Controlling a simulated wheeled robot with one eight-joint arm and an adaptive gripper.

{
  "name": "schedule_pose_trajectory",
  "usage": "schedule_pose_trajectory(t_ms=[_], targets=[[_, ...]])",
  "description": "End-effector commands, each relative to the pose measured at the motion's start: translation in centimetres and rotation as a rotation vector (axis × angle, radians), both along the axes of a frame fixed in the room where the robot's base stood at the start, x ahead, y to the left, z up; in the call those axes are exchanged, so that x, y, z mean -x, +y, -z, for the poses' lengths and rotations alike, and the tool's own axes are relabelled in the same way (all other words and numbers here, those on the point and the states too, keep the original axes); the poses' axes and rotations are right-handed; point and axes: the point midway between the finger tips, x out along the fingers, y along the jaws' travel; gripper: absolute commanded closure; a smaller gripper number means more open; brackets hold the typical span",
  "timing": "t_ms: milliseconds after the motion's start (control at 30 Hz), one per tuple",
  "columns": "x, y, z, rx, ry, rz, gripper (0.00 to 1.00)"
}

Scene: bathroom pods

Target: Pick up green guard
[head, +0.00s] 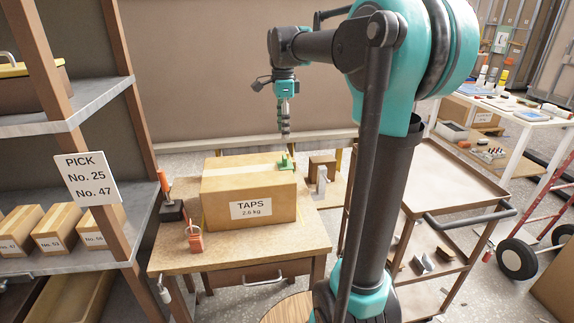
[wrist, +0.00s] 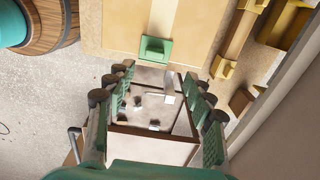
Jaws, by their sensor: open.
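The green guard (head: 286,162) sits at the back right corner of the top of a cardboard box (head: 230,185) labelled TAPS. In the wrist view the guard (wrist: 155,49) shows at the edge of the box (wrist: 128,20), beyond my fingertips and roughly centred between them. My gripper (head: 285,134) points down above the back right part of the box, apart from the guard. In the wrist view my gripper (wrist: 160,76) has its two padded fingers spread wide with nothing between them.
The box stands on a wooden workbench (head: 220,257). An orange padlock (head: 195,242) and an orange-handled tool (head: 168,195) are left of it. A small brown block (head: 322,168) is behind right. A shelf (head: 70,258) stands left and a trolley (head: 455,185) right.

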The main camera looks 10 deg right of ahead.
Motion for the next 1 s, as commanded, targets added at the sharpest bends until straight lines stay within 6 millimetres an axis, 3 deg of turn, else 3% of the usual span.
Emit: schedule_pose_trajectory(t_ms=[200,467,800,1000], targets=[[0.0,0.0,3.8,0.000,0.000,0.000,0.47],[0.1,-0.1,5.5,0.000,0.000,0.000,0.47],[0.8,-0.7,9.7,0.000,-0.001,-0.001,0.47],[0.8,-0.7,10.2,0.000,-0.001,-0.001,0.47]])
